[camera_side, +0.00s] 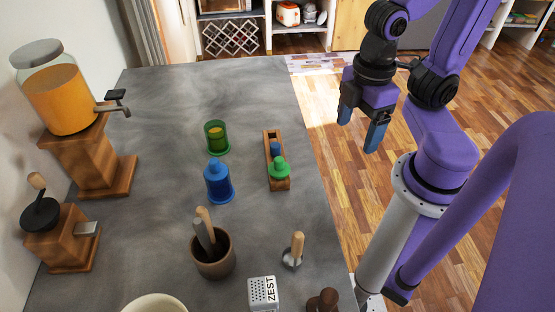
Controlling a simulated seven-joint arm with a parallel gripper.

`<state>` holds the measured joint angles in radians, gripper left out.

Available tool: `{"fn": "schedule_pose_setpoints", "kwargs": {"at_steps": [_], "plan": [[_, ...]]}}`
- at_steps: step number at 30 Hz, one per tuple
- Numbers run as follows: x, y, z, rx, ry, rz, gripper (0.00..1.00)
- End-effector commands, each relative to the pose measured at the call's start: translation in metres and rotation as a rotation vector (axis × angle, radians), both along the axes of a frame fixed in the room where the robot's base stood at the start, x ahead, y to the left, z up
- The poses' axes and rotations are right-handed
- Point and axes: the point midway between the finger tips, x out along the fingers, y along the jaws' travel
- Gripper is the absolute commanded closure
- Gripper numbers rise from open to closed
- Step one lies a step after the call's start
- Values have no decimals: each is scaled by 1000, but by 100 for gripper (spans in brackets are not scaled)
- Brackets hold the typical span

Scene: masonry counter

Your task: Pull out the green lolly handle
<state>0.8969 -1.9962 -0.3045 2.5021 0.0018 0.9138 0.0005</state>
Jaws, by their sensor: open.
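A green lolly handle (279,168), a flanged piece with a rounded top, sits at the near end of a narrow wooden rack (284,186) on the counter. A smaller blue piece (275,148) sits behind it in the same rack. A green cup (216,148) with something yellow inside stands to the left, and a blue mould (218,182) with a blue top stands nearer. How deep the green handle sits in the rack is hidden. My gripper (361,122) is open and empty, above and right of the rack, out past the counter's right edge.
A juice dispenser (62,98) and a wooden grinder (62,240) line the left. The counter's far part is clear.

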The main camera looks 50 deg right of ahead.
Motion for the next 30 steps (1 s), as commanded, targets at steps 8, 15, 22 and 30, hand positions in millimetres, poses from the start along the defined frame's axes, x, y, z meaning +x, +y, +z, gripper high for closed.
{"fn": "schedule_pose_setpoints", "kwargs": {"at_steps": [8, 15, 22, 30], "plan": [[0, 0, 0, 0, 0, 0, 19], [0, 0, 0, 0, 0, 0, 25], [9, 7, -1, 17, 25, 64, 53], [46, 29, -3, 119, 76, 311, 53]]}}
